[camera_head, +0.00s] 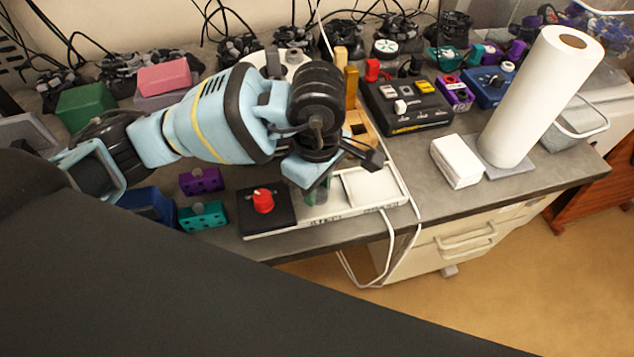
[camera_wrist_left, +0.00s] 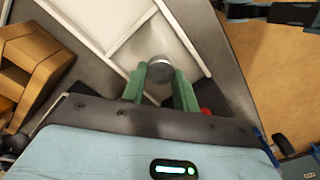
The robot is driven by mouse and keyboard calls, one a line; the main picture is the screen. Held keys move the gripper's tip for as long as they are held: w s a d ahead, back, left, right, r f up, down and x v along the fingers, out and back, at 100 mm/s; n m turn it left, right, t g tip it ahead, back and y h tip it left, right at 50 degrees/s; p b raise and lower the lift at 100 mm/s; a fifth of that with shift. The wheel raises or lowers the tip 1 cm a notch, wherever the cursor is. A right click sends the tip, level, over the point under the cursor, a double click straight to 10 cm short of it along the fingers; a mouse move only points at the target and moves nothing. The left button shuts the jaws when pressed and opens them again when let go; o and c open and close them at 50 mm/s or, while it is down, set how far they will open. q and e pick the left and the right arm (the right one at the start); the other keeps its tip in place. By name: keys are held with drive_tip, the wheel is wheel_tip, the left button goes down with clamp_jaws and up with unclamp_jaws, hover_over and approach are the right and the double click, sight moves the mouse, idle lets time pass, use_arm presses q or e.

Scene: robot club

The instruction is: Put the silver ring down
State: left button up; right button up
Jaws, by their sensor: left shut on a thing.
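My left gripper (camera_head: 317,192) reaches down over the front part of a white divided tray (camera_head: 350,211). In the left wrist view, its two green fingers (camera_wrist_left: 160,75) are shut on the silver ring (camera_wrist_left: 160,70), a small round grey metal piece between the fingertips. In the head view I cannot make out the ring at the fingertips. The wrist view shows the tray's white dividers (camera_wrist_left: 133,28) around and beyond the ring. I cannot tell whether the ring touches the tray floor. My right gripper is not in view.
A black box with a red knob (camera_head: 263,200) stands left of the gripper. Wooden blocks (camera_head: 351,88) stand behind it. A black button panel (camera_head: 408,107), white block (camera_head: 457,161) and paper roll (camera_head: 541,95) are to the right. White cables hang over the front edge.

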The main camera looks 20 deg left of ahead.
sight(318, 192)
use_arm(q)
drive_tip(key=shift+f, duration=0.15)
drive_tip(key=o, duration=1)
wheel_tip(318, 192, up, 12)
drive_tip(key=shift+r+p, duration=0.25)
drive_tip(key=shift+p, duration=0.05)
drive_tip(key=shift+f, duration=0.1)
